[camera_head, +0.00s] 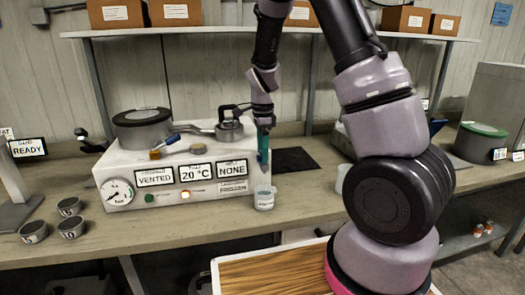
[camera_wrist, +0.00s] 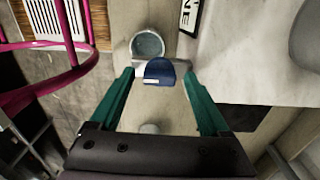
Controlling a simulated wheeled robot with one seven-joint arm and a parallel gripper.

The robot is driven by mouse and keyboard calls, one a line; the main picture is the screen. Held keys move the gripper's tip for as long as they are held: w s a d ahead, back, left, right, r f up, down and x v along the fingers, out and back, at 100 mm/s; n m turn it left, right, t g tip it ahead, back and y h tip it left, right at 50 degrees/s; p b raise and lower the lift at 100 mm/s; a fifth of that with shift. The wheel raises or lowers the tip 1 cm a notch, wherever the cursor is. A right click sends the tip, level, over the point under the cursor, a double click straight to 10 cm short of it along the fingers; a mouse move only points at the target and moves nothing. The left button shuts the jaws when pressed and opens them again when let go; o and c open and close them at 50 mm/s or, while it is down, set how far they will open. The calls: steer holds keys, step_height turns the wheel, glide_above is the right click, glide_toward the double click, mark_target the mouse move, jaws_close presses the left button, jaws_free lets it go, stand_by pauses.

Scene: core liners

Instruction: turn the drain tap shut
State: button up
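In the wrist view a blue tap handle (camera_wrist: 160,72) on a short pale metal body lies between the tips of my open gripper (camera_wrist: 159,74), apart from both green fingers. I take it to be the drain tap. A round grey cup (camera_wrist: 148,44) is just beyond it. In the head view my gripper (camera_head: 263,150) points down at the right end of the white machine (camera_head: 135,194), above a small labelled cup (camera_head: 264,199) near the bench front. The tap itself is hidden behind my gripper there.
The machine's panels read VENTED, 20 °C and NONE, and it carries a round pressure gauge (camera_head: 117,194). A blue-handled lever (camera_head: 172,140) and a lidded pot (camera_head: 143,128) are on top. Several small tins (camera_head: 70,227) stand at left. A dark mat (camera_head: 293,160) lies to the right.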

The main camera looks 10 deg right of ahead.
step_height(320, 180, up, 11)
stand_by(0.6)
steer(key=shift+f, duration=0.1)
steer(key=s+d+r+n+t+y, duration=0.1)
steer(key=s+d+r+n+t, duration=0.1)
steer(key=s+r+n, duration=0.5)
steer(key=s+d+r+n+t+y, duration=0.1)
steer(key=s+d+r+n+t, duration=0.2)
steer(key=s+r, duration=0.7)
steer(key=s+n+t, duration=0.2)
steer(key=s+n, duration=0.2)
steer(key=s, duration=0.1)
steer(key=shift+d, duration=0.25)
